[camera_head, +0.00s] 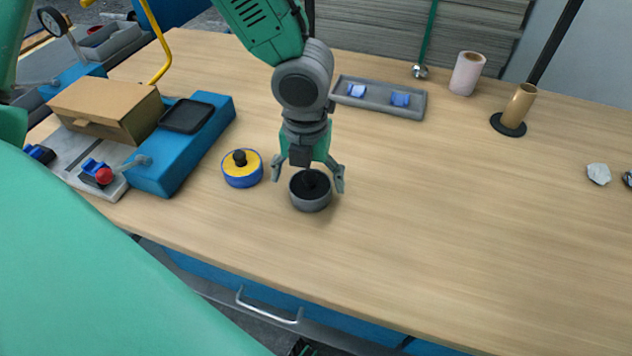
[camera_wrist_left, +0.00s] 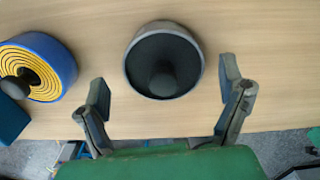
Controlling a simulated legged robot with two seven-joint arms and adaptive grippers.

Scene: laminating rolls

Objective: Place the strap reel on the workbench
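A grey round reel (camera_head: 311,203) with a black top and black knob sits upright on the wooden workbench (camera_head: 450,240). A blue reel with a yellow coiled top and black knob (camera_head: 242,180) stands left of it. I cannot tell which one is the strap reel. My left gripper (camera_head: 309,184) points down over the grey reel, fingers spread on either side. In the left wrist view the grey reel (camera_wrist_left: 164,60) lies just ahead of and between the open fingertips (camera_wrist_left: 164,84), apart from both; the yellow-and-blue reel (camera_wrist_left: 50,66) is at left. My right gripper is not in view.
A blue block (camera_head: 187,155) with a black pad and a cardboard box (camera_head: 104,106) stand at left. A grey tray (camera_head: 378,110) with blue pieces, a pale roll (camera_head: 467,74) and a brown tube (camera_head: 518,105) are at the back. The bench's right middle is clear.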

